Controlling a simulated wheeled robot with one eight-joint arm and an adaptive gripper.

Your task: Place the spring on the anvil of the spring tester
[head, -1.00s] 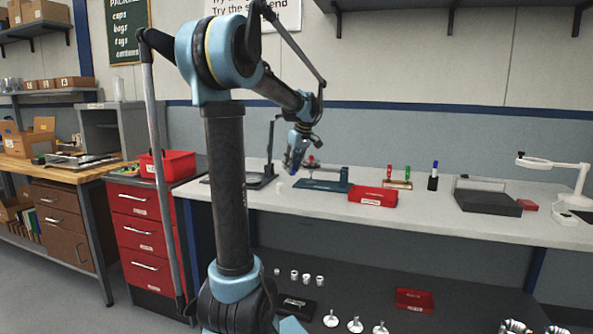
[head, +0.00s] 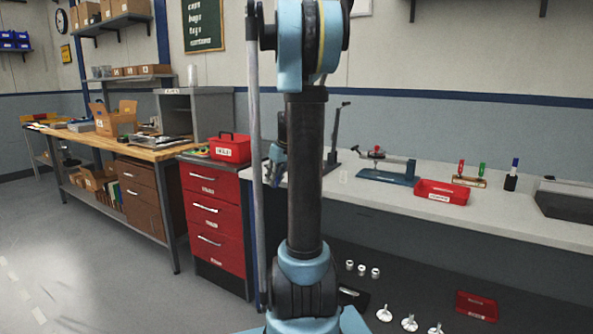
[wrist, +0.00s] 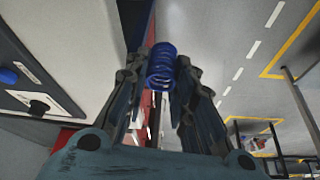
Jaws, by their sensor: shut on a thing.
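A blue coil spring (wrist: 161,66) is held between the two fingertips of my gripper (wrist: 160,72) in the wrist view. In the head view my gripper (head: 274,172) shows just left of my arm's column, in front of the left end of the bench; the spring cannot be made out there. A tall dark stand with a lever (head: 336,128) on the bench, right of my column, looks like the spring tester. My column hides part of it, and its anvil cannot be made out. My gripper is apart from it.
The grey bench top (head: 480,208) carries a teal fixture (head: 388,177), an open red tray (head: 441,192) and a rack with red and green pieces (head: 468,181). Red drawers (head: 217,225) carrying a red box (head: 230,148) stand left. Floor at left is clear.

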